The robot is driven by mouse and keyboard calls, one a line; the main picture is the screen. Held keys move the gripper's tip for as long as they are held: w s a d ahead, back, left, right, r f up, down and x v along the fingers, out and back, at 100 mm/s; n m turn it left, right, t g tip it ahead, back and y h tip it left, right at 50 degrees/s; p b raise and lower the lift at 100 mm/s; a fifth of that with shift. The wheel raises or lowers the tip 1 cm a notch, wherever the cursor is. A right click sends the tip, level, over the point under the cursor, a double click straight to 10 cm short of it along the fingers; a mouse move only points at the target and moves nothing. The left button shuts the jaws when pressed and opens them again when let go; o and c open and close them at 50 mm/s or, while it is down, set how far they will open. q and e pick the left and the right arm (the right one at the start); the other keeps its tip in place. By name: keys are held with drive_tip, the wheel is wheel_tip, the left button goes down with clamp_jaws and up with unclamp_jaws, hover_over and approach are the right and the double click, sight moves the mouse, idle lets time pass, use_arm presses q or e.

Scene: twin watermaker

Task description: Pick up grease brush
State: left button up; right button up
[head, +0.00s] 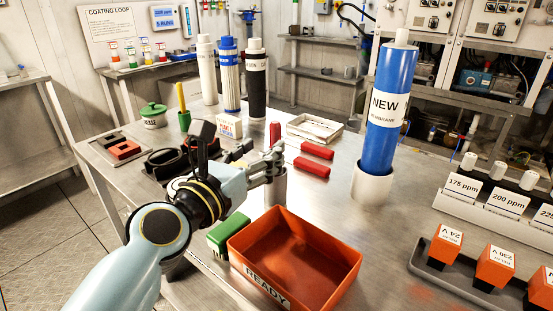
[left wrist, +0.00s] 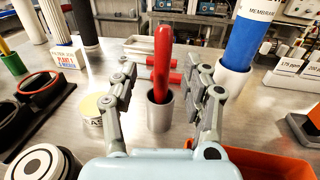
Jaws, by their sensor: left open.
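A thick red handle (left wrist: 162,62), which I take to be the grease brush, stands in a grey metal cup (left wrist: 160,112); its lower end is hidden inside. In the head view the red handle top (head: 275,132) shows above my gripper, and part of the cup (head: 274,188) shows below it. My left gripper (left wrist: 168,82) is open, with one finger on each side of the handle and gaps between. It also shows in the head view (head: 272,165). My right gripper is in neither view.
An orange bin (head: 300,255) and a green block (head: 230,235) stand near the cup. Red bars (head: 312,167) lie beyond it. A blue membrane cylinder (head: 388,100) stands to the right. A green pot (head: 184,122) holds a yellow stick. The table's centre right is clear.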

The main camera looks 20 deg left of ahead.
use_arm(q)
drive_tip(key=w, duration=0.2)
drive_tip(key=w+d, duration=0.1)
drive_tip(key=w, duration=0.1)
drive_tip(key=shift+w+d+f, duration=0.1)
drive_tip(key=shift+w+f, duration=0.1)
drive_tip(key=shift+w, duration=0.4)
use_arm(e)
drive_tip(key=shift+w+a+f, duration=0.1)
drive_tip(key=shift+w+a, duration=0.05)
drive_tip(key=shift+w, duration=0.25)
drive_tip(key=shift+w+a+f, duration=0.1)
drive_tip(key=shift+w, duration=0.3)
use_arm(q)
drive_tip(key=shift+s, duration=0.1)
drive_tip(key=shift+c, duration=0.3)
clamp_jaws()
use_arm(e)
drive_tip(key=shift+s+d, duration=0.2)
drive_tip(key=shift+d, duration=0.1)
